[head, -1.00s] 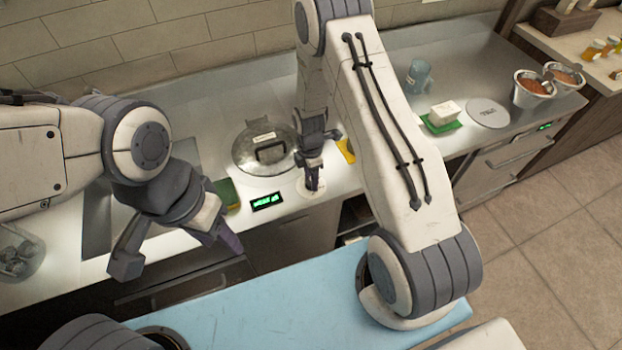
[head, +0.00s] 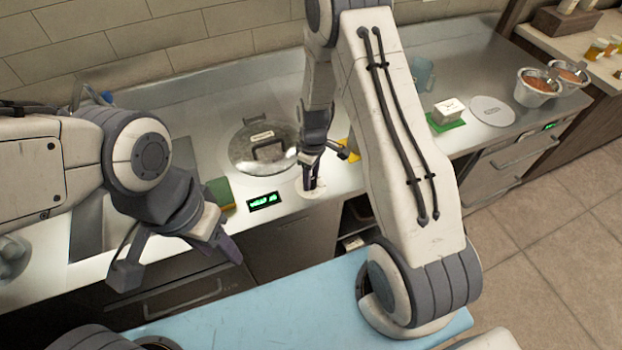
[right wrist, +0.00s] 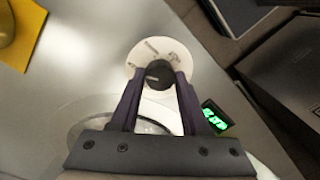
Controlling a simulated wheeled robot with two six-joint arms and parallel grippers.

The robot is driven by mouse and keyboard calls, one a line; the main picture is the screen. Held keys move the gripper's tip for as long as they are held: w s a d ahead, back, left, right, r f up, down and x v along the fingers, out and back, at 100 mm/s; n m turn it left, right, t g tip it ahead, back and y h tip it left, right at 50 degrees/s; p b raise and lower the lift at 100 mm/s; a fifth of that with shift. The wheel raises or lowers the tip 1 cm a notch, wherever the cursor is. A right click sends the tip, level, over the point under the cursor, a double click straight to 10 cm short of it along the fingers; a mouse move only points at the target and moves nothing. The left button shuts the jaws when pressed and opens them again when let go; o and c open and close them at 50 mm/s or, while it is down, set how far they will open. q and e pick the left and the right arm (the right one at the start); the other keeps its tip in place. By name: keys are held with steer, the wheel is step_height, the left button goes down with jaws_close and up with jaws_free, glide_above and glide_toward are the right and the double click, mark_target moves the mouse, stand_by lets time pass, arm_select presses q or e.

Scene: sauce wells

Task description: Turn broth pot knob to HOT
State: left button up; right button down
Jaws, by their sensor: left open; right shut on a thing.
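The broth pot (head: 262,147) is set in the counter under a lid with a dark handle. Its black knob (right wrist: 159,74) sits on a round white dial plate (right wrist: 150,50), which also shows in the head view (head: 303,190). My right gripper (head: 312,187) points down over the dial. In the right wrist view its fingers (right wrist: 158,82) are shut on the knob. The marks on the dial are too small to read. A small green-lit display (head: 265,201) beside the dial has text I cannot read surely. My left gripper (head: 183,268) is open and empty, in front of the counter.
A green and yellow sponge (head: 220,194) lies left of the display. A white block on a green pad (head: 447,113), a round grey disc (head: 493,111) and metal bowls (head: 538,87) stand to the right. A blue surface (head: 250,312) lies in front of the counter.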

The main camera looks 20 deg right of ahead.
steer(key=m, duration=0.3)
steer(key=shift+m+b, duration=0.35)
steer(key=shift+m, duration=0.05)
steer(key=m, duration=0.2)
steer(key=shift+m, duration=0.3)
steer(key=m, duration=0.3)
steer(key=shift+m+t, duration=0.3)
steer(key=m+p, duration=0.1)
steer(key=m, duration=0.1)
steer(key=shift+r+m, duration=0.15)
steer(key=shift+m, duration=0.25)
steer(key=m+p, duration=0.1)
steer(key=m, duration=0.1)
steer(key=shift+m, duration=0.3)
steer(key=m+p, duration=0.2)
steer(key=shift+r+m+p, duration=0.1)
steer(key=shift+m+p, duration=0.25)
steer(key=shift+m, duration=0.05)
steer(key=m+p, duration=0.3)
steer(key=shift+a, duration=0.1)
steer(key=shift+m+p, duration=0.95)
steer(key=shift+m, duration=0.15)
steer(key=shift+f, duration=0.2)
